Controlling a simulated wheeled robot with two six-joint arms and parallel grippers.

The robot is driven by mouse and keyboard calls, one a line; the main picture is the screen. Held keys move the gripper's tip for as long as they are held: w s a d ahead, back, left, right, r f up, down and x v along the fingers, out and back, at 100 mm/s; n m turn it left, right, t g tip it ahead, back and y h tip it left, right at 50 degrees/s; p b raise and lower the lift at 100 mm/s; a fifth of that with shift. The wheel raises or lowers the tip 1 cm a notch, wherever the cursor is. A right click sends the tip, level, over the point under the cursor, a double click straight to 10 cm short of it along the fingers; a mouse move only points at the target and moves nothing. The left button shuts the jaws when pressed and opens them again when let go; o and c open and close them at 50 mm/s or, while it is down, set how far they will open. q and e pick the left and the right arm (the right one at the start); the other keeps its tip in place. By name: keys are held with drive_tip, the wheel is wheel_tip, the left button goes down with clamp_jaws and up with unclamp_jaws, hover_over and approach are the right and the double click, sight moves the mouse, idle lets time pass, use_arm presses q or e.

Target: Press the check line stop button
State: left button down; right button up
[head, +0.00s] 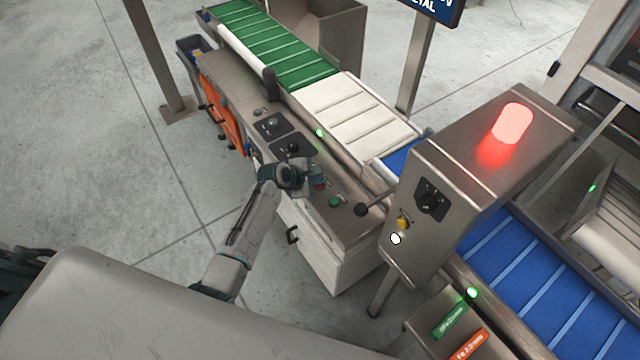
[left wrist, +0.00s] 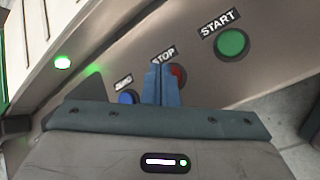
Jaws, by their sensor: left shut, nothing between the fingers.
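The red stop button (left wrist: 179,72) sits on the metal control panel under a STOP label, partly hidden behind my left gripper's fingers. In the head view the red button (head: 320,184) shows just beside the gripper tips. My left gripper (head: 314,176) is shut and empty, with its fingertips over or right at the stop button; I cannot tell whether they touch it. The fingers also show in the left wrist view (left wrist: 162,80). A green START button (left wrist: 231,43) is to the right, and a blue button (left wrist: 127,97) is to the left. My right gripper is not in view.
Joystick controls (head: 292,148) lie behind my gripper. A metal cabinet (head: 465,170) with a lit red lamp (head: 512,122) rises on the right. Green, white and blue belts run behind the panel.

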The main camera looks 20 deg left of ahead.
sight(317, 186)
use_arm(q)
drive_tip(key=shift+f, duration=0.45)
idle(0.5)
drive_tip(key=shift+r, duration=0.15)
drive_tip(key=shift+r+p, duration=0.7)
drive_tip(key=shift+p, duration=0.3)
drive_tip(key=shift+r, duration=0.1)
wheel_tip(317, 186, up, 5)
drive_tip(key=p, duration=0.5)
drive_tip(key=shift+p, duration=0.4)
drive_tip(key=shift+s, duration=0.1)
